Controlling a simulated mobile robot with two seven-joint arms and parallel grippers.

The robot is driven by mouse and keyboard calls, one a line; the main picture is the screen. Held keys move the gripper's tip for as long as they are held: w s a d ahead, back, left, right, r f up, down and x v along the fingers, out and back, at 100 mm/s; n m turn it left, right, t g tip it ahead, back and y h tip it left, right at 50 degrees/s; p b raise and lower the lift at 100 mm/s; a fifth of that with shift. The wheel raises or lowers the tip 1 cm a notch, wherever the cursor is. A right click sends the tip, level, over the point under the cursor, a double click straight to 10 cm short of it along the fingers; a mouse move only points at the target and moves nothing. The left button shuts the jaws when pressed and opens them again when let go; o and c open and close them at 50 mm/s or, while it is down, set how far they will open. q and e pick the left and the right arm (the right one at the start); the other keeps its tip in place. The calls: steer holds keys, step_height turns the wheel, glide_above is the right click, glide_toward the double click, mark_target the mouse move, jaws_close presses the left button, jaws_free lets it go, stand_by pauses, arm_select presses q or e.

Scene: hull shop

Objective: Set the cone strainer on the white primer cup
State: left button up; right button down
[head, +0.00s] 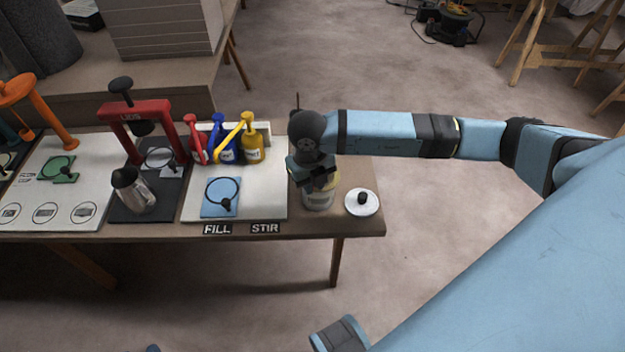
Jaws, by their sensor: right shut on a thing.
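My right gripper (318,182) points down at the right part of the table and is shut. It is at the top of a light-coloured can (318,200) with a yellowish side. The gripper hides the can's top and the exact grip. I cannot make out a cone strainer for certain, nor tell whether this can is the white primer cup.
A white round lid with a black knob (361,203) lies right of the can. Left are a blue pad with a black ring (221,190), red, blue and yellow pump bottles (252,147), a silver bottle (133,190) and a red press (150,113). The table's front edge is near.

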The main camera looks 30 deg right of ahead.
stand_by(0.4)
steer(key=c, duration=0.5)
jaws_free()
steer(key=shift+r+p, duration=2.35)
steer(key=shift+r, duration=1.15)
